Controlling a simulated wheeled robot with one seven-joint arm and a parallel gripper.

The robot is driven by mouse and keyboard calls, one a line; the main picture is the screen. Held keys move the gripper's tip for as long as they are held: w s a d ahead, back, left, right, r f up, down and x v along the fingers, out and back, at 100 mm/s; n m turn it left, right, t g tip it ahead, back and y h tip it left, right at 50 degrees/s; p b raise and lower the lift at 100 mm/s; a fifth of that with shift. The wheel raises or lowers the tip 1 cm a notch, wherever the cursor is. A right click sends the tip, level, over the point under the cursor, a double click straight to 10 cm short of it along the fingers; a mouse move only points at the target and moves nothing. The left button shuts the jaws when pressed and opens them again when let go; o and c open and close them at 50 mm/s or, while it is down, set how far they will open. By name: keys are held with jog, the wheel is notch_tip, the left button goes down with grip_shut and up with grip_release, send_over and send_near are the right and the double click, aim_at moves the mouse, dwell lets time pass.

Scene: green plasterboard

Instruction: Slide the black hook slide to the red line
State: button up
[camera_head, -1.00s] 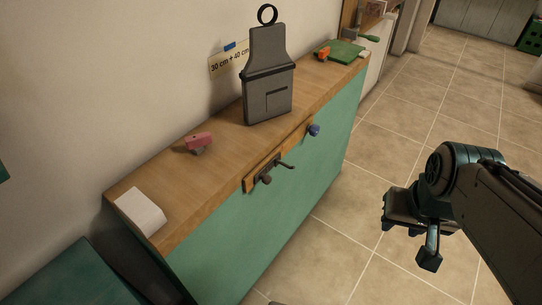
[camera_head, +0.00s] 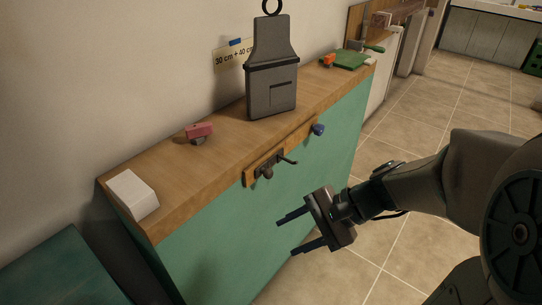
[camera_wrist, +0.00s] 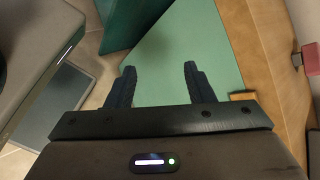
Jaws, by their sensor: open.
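The black hook slide (camera_head: 267,171) sits on a wooden rail (camera_head: 249,179) fixed to the front of the green cabinet, near the rail's left end. A dark hook or lever sticks out from it to the right. No red line can be made out. My gripper (camera_head: 287,237) is open and empty, in front of the green panel, below the slide and apart from it. In the wrist view its two fingers (camera_wrist: 159,68) are spread over the green panel. The rail's end (camera_wrist: 242,96) shows right of them there; the slide is hidden.
A blue knob (camera_head: 318,130) is at the rail's right end. The tiled floor (camera_head: 425,125) at right is clear.

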jog(key=w+f+m+t+y+b, duration=0.5)
jog(key=w+m, duration=0.2)
jog(key=w, duration=0.1)
jog(key=m+t+b, duration=0.3)
jog(key=m+t, duration=0.3)
send_near(272, 176)
jog(key=shift+h, duration=0.4)
jog(key=x, duration=1)
jog(key=shift+a+r+b, duration=0.3)
jog(key=shift+r+b, duration=0.05)
jog(key=shift+r, duration=0.05)
